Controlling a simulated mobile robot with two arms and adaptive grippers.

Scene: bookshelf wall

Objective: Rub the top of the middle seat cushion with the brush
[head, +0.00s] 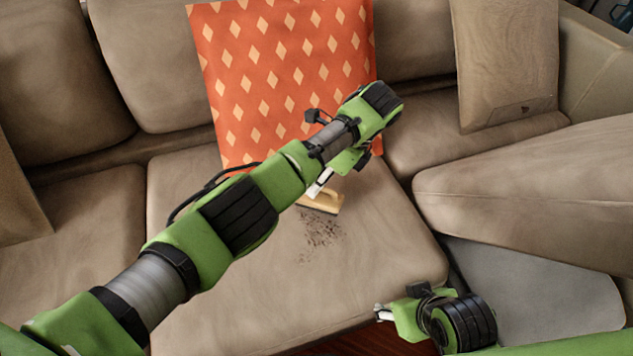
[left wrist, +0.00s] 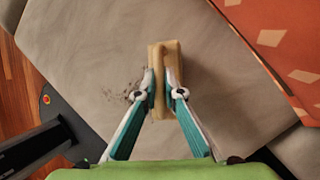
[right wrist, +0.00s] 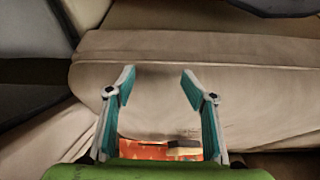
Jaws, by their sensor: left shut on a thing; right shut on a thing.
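The brush (head: 322,203) has a tan wooden back and lies over the beige middle seat cushion (head: 230,290). My left gripper (head: 318,188) is shut on it from above. In the left wrist view the brush (left wrist: 164,62) sits between the two fingertips (left wrist: 162,90). Dark specks (head: 320,232) lie on the cushion just in front of the brush. My right gripper (head: 383,313) is low by the cushion's front edge. In the right wrist view its fingertips (right wrist: 158,82) are apart with nothing visible between them.
An orange pillow with pale diamonds (head: 280,75) leans on the backrest behind the brush. A beige pillow (head: 505,65) stands at the right. Wooden floor (left wrist: 22,95) shows below the sofa.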

